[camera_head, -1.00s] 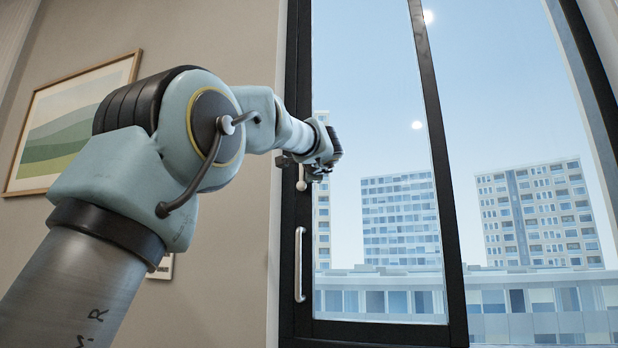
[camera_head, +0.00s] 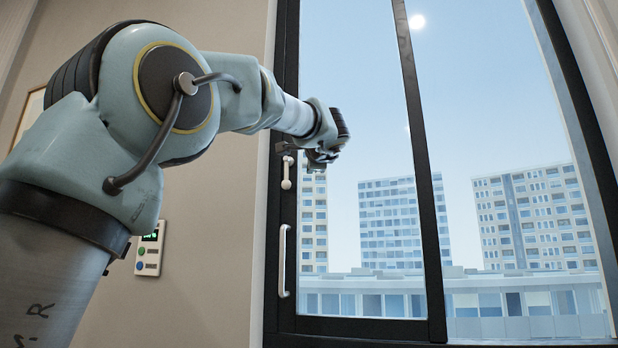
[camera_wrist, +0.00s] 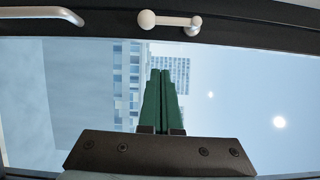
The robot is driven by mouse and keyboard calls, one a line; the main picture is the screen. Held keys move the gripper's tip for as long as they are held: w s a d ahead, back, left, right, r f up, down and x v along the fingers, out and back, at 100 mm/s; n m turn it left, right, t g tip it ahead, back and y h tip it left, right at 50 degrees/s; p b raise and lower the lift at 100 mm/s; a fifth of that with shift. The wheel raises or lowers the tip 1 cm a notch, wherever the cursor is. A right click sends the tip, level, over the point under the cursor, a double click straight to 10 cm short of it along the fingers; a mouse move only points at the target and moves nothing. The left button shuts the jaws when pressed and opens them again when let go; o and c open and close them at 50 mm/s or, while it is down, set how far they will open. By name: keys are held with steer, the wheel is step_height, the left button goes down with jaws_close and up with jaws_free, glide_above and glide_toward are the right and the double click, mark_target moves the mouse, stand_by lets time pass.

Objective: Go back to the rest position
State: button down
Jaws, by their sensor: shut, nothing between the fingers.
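My gripper (camera_wrist: 160,100) shows in the wrist view as two dark green fingers pressed together, with nothing between them. It points toward the window glass and the buildings outside. In the head view my arm reaches from the lower left toward the window, and its wrist end is in front of the upper left part of the window. The fingers are too small to make out there.
The dark-framed window (camera_head: 423,180) has a white pull handle (camera_head: 283,262) and a smaller white latch handle (camera_head: 287,172) on its left frame, close to my wrist. A wall panel with buttons (camera_head: 149,250) is at the left. A picture frame (camera_head: 28,118) is partly hidden behind my arm.

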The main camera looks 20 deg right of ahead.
steer(key=v, duration=0.3)
steer(key=shift+s+a+r+b, duration=0.1)
steer(key=shift+s+b, duration=0.15)
steer(key=shift+b, duration=0.05)
